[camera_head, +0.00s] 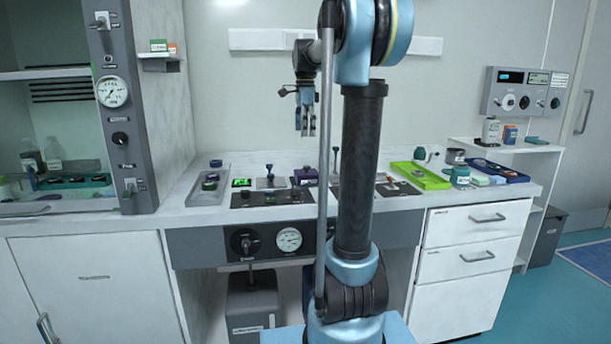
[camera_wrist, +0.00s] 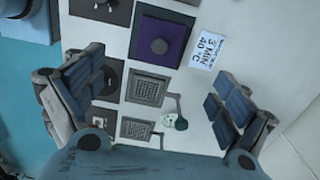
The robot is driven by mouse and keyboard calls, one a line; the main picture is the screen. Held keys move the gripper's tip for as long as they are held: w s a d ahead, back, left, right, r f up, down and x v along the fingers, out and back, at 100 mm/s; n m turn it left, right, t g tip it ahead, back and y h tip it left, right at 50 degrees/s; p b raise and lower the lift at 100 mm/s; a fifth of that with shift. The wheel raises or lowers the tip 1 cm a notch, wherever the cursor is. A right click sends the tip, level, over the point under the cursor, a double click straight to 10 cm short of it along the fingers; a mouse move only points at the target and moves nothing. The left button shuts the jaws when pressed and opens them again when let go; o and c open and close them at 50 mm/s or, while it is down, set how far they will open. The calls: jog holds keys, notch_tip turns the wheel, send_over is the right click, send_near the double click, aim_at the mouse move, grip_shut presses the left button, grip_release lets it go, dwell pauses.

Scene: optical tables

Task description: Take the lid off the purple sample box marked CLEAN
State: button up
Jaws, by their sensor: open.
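A purple box (camera_head: 305,176) stands on the bench, partly hidden behind my arm's thin rod. My gripper (camera_head: 307,133) hangs above the bench, fingers pointing down, well clear of the box. In the wrist view my gripper (camera_wrist: 155,100) is open and empty, and the box lies toward the upper edge, beyond the space between the fingers.
A card (camera_wrist: 208,49) reading "3 MIN 40 °C" lies beside the box. Square grilled plates (camera_wrist: 148,87) and a small upright-handled item (camera_wrist: 178,122) are close by. In the head view a grey tray (camera_head: 207,197) is left and a green tray (camera_head: 432,182) right. Open air surrounds my gripper.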

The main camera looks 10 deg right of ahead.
aim_at(307, 170)
notch_tip(307, 170, down, 13)
jog(key=shift+w+f, duration=0.1)
jog(key=shift+f, duration=0.05)
dwell(0.5)
jog(key=c, duration=2)
